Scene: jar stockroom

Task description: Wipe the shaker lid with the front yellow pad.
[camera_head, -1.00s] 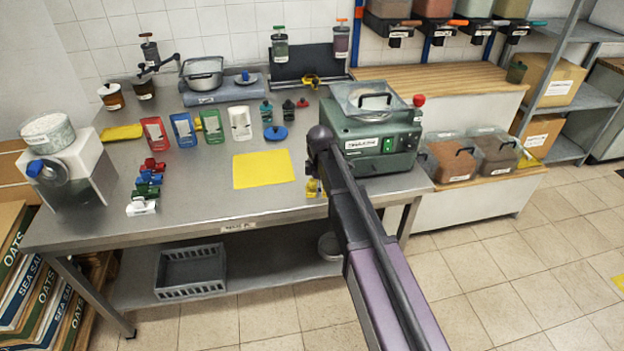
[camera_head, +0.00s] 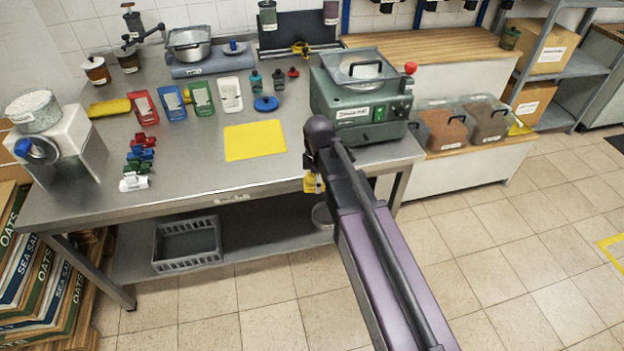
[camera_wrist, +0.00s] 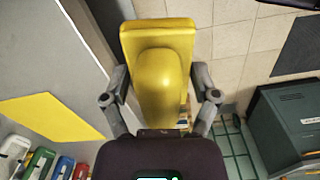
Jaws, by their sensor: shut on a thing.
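My gripper (camera_wrist: 160,95) is shut on a yellow pad (camera_wrist: 158,75) with a rounded back, held between its two fingers in the wrist view. In the head view the held pad (camera_head: 312,183) shows just left of my arm, by the table's front edge; the fingers are mostly hidden there. A second yellow pad (camera_head: 109,107) lies at the table's back left. A round blue lid (camera_head: 266,103) with a knob lies behind the flat yellow sheet (camera_head: 255,140); I cannot tell whether it is the shaker lid.
A green machine (camera_head: 360,104) stands on the table's right end, close to my arm. Red, blue, green and white holders (camera_head: 231,95) stand in a row. Small coloured clips (camera_head: 139,160) lie at left. The steel table (camera_head: 210,170) is clear around the sheet's front left.

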